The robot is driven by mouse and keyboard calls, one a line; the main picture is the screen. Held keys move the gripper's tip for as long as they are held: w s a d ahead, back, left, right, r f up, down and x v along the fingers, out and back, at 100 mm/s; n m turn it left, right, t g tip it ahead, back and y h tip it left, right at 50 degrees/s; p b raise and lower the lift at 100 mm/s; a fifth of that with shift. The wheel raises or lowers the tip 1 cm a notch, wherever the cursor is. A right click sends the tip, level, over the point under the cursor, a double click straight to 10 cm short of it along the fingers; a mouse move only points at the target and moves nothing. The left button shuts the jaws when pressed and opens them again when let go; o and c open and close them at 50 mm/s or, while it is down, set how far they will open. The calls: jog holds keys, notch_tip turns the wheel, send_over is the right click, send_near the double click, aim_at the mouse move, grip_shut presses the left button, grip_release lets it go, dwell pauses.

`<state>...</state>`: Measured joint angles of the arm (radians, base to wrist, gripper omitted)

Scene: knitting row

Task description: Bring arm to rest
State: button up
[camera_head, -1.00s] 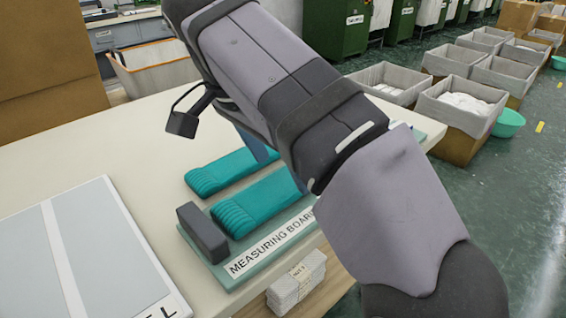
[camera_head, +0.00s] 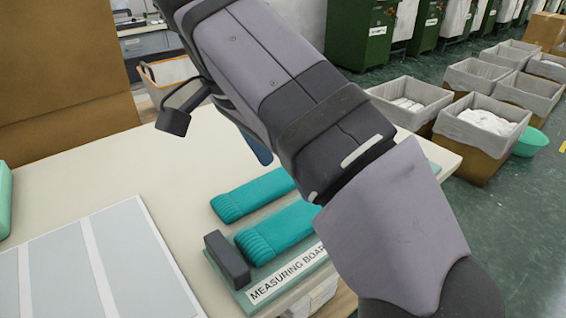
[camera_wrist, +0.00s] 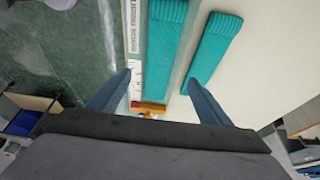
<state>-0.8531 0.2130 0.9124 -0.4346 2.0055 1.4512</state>
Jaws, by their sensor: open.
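My arm crosses the body camera view from the top to the lower right. My gripper (camera_wrist: 158,76) is open and empty, its two blue fingers spread apart in the wrist view. In the body camera view only part of a blue finger shows below the arm; the rest is hidden. The fingers are above the measuring board (camera_head: 291,284).
A dark grey block (camera_head: 227,260) stands at the board's left end. A grey panelled board (camera_head: 85,265) lies at lower left on the cream table (camera_head: 170,180). A brown box (camera_head: 60,80) stands behind. Bins (camera_head: 482,125) of white goods stand on the floor at right.

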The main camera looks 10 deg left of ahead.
jog(key=w+d+f+n+h+p, duration=0.1)
jog(key=d+f+n+h+p, duration=0.15)
jog(key=d+n, duration=0.5)
jog(key=d+f+n+h+p, duration=0.2)
jog(key=d+f+n, duration=0.2)
jog(key=d, duration=0.7)
jog(key=s+d+f+m+g+y+b, duration=0.1)
jog(key=s+f+g+y+b, duration=0.25)
jog(key=f, duration=1.25)
jog(key=s+d+f+m+t+y+b, duration=0.15)
jog(key=s+f+y, duration=0.35)
jog(key=f, duration=1.1)
notch_tip(320, 180, up, 31)
jog(key=a+g+p, duration=0.1)
jog(key=p, duration=2.9)
jog(key=shift+s+r+h, duration=0.2)
jog(key=shift+s+h, duration=0.15)
jog(key=shift+h, duration=0.05)
